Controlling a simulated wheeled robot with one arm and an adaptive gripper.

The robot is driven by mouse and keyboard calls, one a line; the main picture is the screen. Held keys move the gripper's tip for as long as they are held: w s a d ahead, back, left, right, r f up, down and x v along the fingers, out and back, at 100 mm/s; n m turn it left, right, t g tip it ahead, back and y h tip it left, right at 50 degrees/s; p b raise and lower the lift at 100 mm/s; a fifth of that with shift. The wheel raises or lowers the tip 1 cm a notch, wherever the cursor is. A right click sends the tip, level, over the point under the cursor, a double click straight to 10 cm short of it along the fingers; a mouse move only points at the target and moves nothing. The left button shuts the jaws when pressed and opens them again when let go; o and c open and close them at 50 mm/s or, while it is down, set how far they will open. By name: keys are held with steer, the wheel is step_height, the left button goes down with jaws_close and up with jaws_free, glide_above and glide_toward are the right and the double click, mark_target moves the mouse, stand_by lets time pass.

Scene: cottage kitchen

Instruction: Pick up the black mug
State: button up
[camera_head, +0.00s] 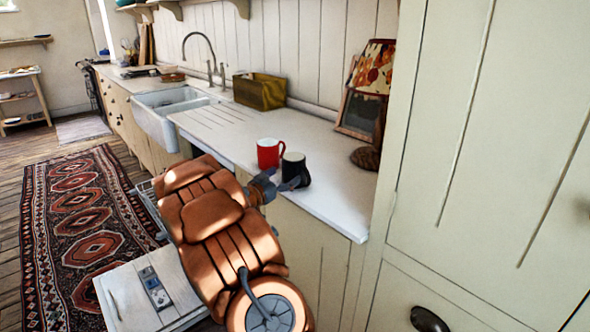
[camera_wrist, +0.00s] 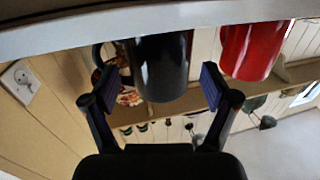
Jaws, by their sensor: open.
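The black mug (camera_head: 293,163) stands upright near the front edge of the white counter (camera_head: 340,205), beside a red mug (camera_head: 268,153). My gripper (camera_head: 283,181) is at the counter edge, right at the black mug, and partly covers its lower part. In the wrist view, which is upside down, the black mug (camera_wrist: 160,68) fills most of the gap between the two open fingers of my gripper (camera_wrist: 165,80). Its handle shows at the left, near the left finger. I cannot tell whether either finger touches the mug. The red mug (camera_wrist: 252,48) is outside the right finger.
A lamp (camera_head: 374,68) and a picture frame (camera_head: 360,115) stand at the back right of the counter. A yellowish box (camera_head: 260,92) and a white sink (camera_head: 160,110) are farther left. A tall cabinet (camera_head: 450,120) bounds the counter on the right.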

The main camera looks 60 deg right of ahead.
mark_target(293, 170)
steer(key=shift+s+d+r+p, duration=0.1)
steer(key=shift+d+p, duration=0.1)
steer(key=shift+d, duration=0.55)
steer(key=shift+s+d+p, duration=0.1)
steer(key=shift+d+p, duration=0.05)
steer(key=shift+d, duration=1.6)
steer(key=c, duration=1.2)
